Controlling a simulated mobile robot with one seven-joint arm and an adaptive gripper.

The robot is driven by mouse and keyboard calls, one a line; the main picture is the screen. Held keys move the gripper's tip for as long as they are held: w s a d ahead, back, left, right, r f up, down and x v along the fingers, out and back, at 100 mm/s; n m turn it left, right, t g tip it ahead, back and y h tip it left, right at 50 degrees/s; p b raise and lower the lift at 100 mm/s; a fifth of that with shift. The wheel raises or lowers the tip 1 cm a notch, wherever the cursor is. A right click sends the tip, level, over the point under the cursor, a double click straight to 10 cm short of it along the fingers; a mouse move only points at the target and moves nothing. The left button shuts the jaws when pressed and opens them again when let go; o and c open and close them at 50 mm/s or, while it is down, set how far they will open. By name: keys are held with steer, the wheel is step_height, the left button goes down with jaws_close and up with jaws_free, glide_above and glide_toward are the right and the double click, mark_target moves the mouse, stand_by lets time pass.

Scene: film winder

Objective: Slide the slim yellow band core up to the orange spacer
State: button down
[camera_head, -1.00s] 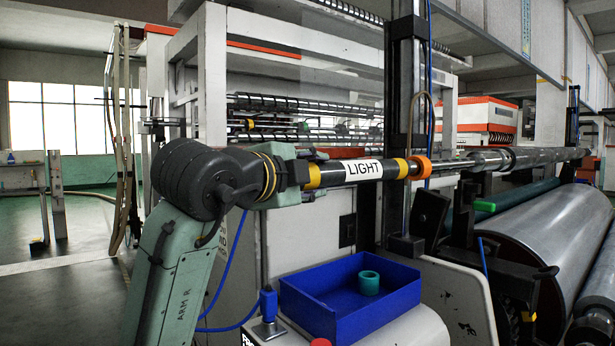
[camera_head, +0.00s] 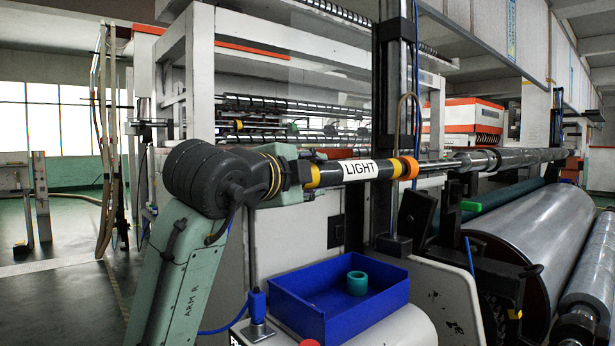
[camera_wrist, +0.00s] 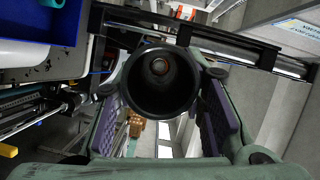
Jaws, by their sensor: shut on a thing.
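The slim core (camera_head: 333,171) is a black tube with yellow bands near both ends and a white LIGHT label. It lies nearly level, in line with the metal shaft (camera_head: 432,167). My gripper (camera_head: 297,174) is shut on its left end. The orange spacer (camera_head: 410,167) is a ring around the shaft at the core's right end. The right yellow band appears against it; any thin gap cannot be told from this angle. In the wrist view the core's dark open end (camera_wrist: 162,103) sits between my fingers, with a round brownish end visible inside.
A blue tray (camera_head: 338,313) holding a teal ring (camera_head: 357,283) stands below the core. A blue-handled item (camera_head: 257,306) stands left of the tray. A black upright post (camera_head: 394,120) rises behind the core. A large metal roller (camera_head: 530,240) is at the right.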

mark_target(383, 169)
steer(key=shift+w+d, duration=0.9)
steer(key=shift+d, duration=0.35)
steer(key=shift+w+d, duration=0.9)
steer(key=shift+d, duration=0.3)
steer(key=shift+w+d, duration=0.7)
steer(key=shift+d, duration=0.25)
steer(key=shift+w+d, duration=0.65)
steer(key=shift+d, duration=0.3)
steer(key=shift+w+d, duration=0.7)
steer(key=shift+d, duration=0.25)
steer(key=shift+w+d, duration=0.7)
steer(key=shift+d, duration=0.25)
steer(key=shift+w+d, duration=0.65)
steer(key=shift+d, duration=0.3)
steer(key=shift+w+d, duration=0.7)
steer(key=shift+d, duration=0.25)
steer(key=shift+w+d, duration=0.7)
steer(key=shift+d, duration=0.25)
steer(key=shift+w+d, duration=0.65)
steer(key=shift+d, duration=0.25)
steer(key=shift+w+d, duration=0.7)
steer(key=shift+d, duration=0.25)
